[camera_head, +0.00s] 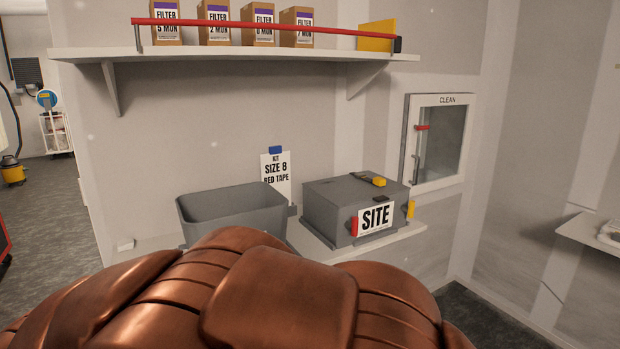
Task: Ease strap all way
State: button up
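A red strap or bar (270,27) runs straight along the front of the wall shelf, across the filter boxes. Its left end meets a short upright post, and its right end meets a dark fitting (397,45) beside a yellow plate (377,36). A grey lidded box marked SITE (325,207) stands on the lower bench; a dark strip with a yellow piece (379,182) lies on its closed lid. I cannot tell which of these is the task's strap. My gripper is not in view.
Several brown filter boxes (214,24) stand on the shelf (240,54). An open grey bin (232,208) is left of the SITE box, with a SIZE 8 RED TAPE card (276,172) behind it. A CLEAN hatch (440,140) is on the right wall. The bench's front left is hidden.

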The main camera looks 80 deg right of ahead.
aim_at(380, 181)
jog(key=u, duration=0.1)
jog(key=k, duration=0.8)
jog(key=z, duration=1.55)
